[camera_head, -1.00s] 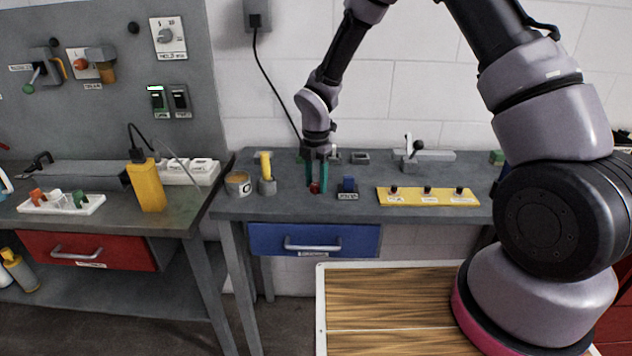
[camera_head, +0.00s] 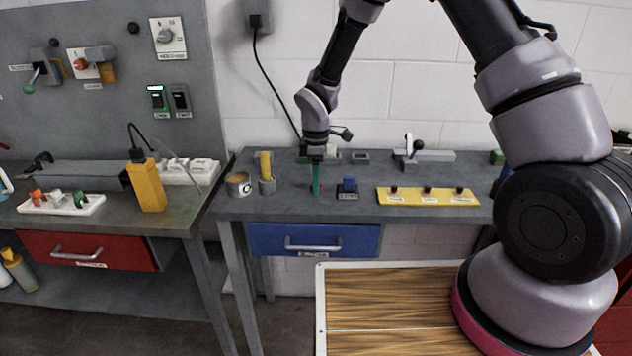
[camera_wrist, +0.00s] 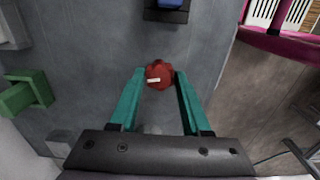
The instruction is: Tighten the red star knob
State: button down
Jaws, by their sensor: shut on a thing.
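The red star knob (camera_wrist: 159,75) sits low on the grey workbench (camera_head: 232,206), near its front edge. It has a small white mark on its top. In the wrist view my gripper (camera_wrist: 159,77) has its two teal fingers on either side of the knob, touching its rim, shut on it. In the head view my gripper (camera_head: 317,188) points straight down and is seen edge-on. Its fingers hide nearly all of the knob there.
A blue block on a dark base (camera_head: 348,188) stands just right of my gripper. A yellow-handled tool (camera_head: 266,170) and a tin (camera_head: 238,184) stand to the left. A yellow panel with several dark knobs (camera_head: 410,200) lies further right. Bare bench top lies between them.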

jog(key=m, duration=0.5)
jog(key=shift+m, duration=0.3)
jog(key=m, duration=1)
jog(key=shift+m, duration=0.4)
jog(key=m, duration=0.4)
jog(key=shift+m, duration=0.3)
jog(key=m, duration=0.4)
jog(key=shift+m, duration=0.3)
jog(key=m, duration=0.8)
jog(key=shift+m, duration=2.3)
